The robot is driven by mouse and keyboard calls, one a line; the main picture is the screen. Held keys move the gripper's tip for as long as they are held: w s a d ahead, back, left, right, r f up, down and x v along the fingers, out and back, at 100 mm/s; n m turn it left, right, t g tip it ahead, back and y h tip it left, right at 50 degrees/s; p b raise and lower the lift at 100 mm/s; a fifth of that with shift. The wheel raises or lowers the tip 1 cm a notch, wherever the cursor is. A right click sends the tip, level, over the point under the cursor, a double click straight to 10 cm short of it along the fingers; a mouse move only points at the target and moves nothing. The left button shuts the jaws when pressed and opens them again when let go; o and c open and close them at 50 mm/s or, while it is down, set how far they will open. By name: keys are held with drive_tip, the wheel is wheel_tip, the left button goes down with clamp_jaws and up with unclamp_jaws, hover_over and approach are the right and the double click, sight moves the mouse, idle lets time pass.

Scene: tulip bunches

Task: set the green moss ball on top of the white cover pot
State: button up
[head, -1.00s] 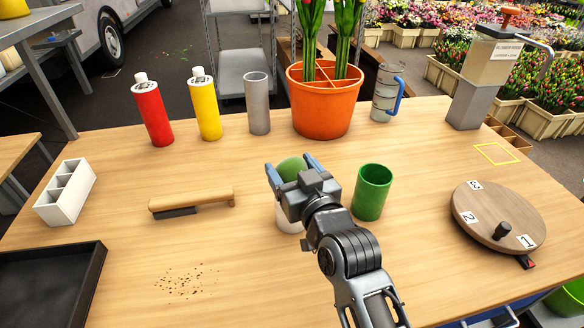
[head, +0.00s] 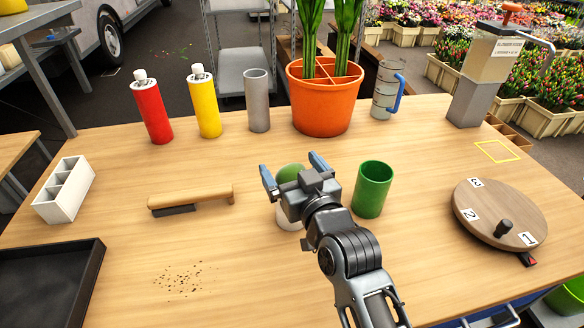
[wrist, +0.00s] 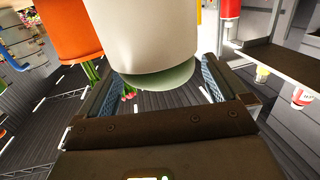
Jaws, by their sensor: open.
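The green moss ball (head: 291,172) sits at the mouth of the white cover pot (head: 288,218), partly hidden behind my gripper. In the wrist view, which is upside down, the ball (wrist: 172,78) shows as a pale green cap at the rim of the pot (wrist: 150,35). My gripper (head: 293,168) is open, with one blue-tipped finger on each side of the ball and gaps visible. Much of the pot is hidden behind my gripper.
A green cup (head: 371,190) stands close to the right of my gripper. A wooden-handled brush (head: 190,198) lies to the left. An orange planter (head: 325,105), grey cylinder (head: 257,102) and red (head: 152,110) and yellow (head: 206,105) bottles stand behind. A round turntable (head: 485,205) is at right.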

drive_tip(key=v, duration=0.7)
drive_tip(key=shift+s+b, duration=0.35)
drive_tip(key=shift+b, duration=0.05)
drive_tip(key=shift+d, duration=0.15)
drive_tip(key=s+d+f+h, duration=0.1)
drive_tip(key=s+d+f, duration=0.1)
drive_tip(key=s, duration=0.1)
drive_tip(key=s+d+f+m+h, duration=0.1)
drive_tip(key=s+d+f, duration=0.1)
drive_tip(key=s+d, duration=0.1)
drive_tip(key=s+d+f+m, duration=0.1)
drive_tip(key=s+d+f, duration=0.1)
drive_tip(key=s+d, duration=0.1)
drive_tip(key=shift+s+d+f+h, duration=0.1)
drive_tip(key=shift+d+h, duration=0.1)
drive_tip(key=shift+h, duration=0.2)
drive_tip(key=s+d+m+h, duration=0.1)
drive_tip(key=s+d+h, duration=0.1)
drive_tip(key=s+d, duration=0.65)
drive_tip(key=s+d+m+h, duration=0.2)
drive_tip(key=s+d, duration=0.1)
drive_tip(key=s, duration=1)
drive_tip(key=s+d+r+h, duration=0.1)
drive_tip(key=s+r, duration=0.3)
drive_tip(key=s, duration=0.4)
drive_tip(key=shift+s+d+r+m+g, duration=0.2)
drive_tip(key=shift+s+d+m+g, duration=0.1)
drive_tip(key=shift+s+d, duration=0.15)
